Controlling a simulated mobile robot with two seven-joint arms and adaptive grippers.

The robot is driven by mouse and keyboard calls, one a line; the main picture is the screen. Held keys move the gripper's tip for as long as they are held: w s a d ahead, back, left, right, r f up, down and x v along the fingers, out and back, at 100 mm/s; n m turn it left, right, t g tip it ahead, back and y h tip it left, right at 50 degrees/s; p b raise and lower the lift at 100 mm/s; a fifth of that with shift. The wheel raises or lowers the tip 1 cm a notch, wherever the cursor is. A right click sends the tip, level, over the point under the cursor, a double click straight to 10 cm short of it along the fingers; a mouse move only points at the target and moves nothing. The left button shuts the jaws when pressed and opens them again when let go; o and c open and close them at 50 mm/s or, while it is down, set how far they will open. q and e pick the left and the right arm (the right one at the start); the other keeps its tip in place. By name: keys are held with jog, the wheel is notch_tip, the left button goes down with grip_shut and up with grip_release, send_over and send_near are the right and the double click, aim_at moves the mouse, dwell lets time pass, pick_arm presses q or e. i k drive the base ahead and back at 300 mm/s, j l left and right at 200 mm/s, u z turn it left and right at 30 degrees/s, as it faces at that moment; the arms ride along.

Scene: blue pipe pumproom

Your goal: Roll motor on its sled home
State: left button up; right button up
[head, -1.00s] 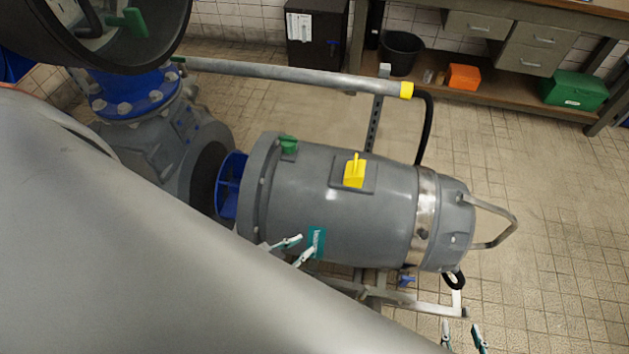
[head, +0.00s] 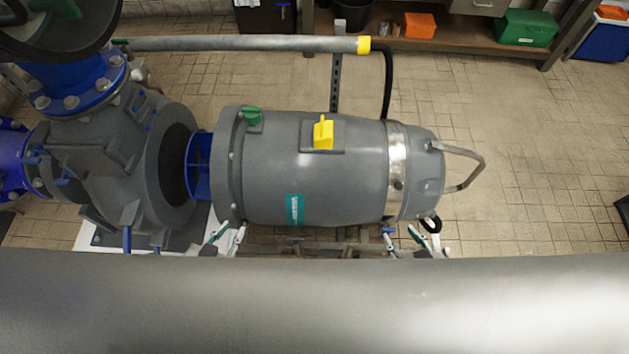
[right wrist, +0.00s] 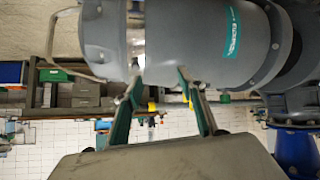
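The grey motor (head: 340,165) lies on its side, with a steel band near its handle end and a teal label. Its blue impeller (head: 200,165) shows in the gap between its flange and the open grey pump housing (head: 172,170). The sled (head: 335,247) shows partly under the motor; the motor hides the rest. My left gripper (head: 228,236) is open below the flange end. My right gripper (head: 405,238) is open below the banded end. In the right wrist view its open fingers (right wrist: 158,85) point at the motor (right wrist: 200,45) with nothing clearly between them.
A big grey cylinder (head: 320,310) crosses the foreground and hides what is below. A grey rail pipe with a yellow end (head: 363,45) runs behind the motor. A bench with a green box (head: 526,28) and an orange box (head: 419,25) stands behind.

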aim_at(270, 172)
jog(key=i+l+z, duration=0.1)
jog(key=l+z, duration=0.25)
jog(key=i+l+z, duration=0.15)
jog(key=l+z, duration=0.2)
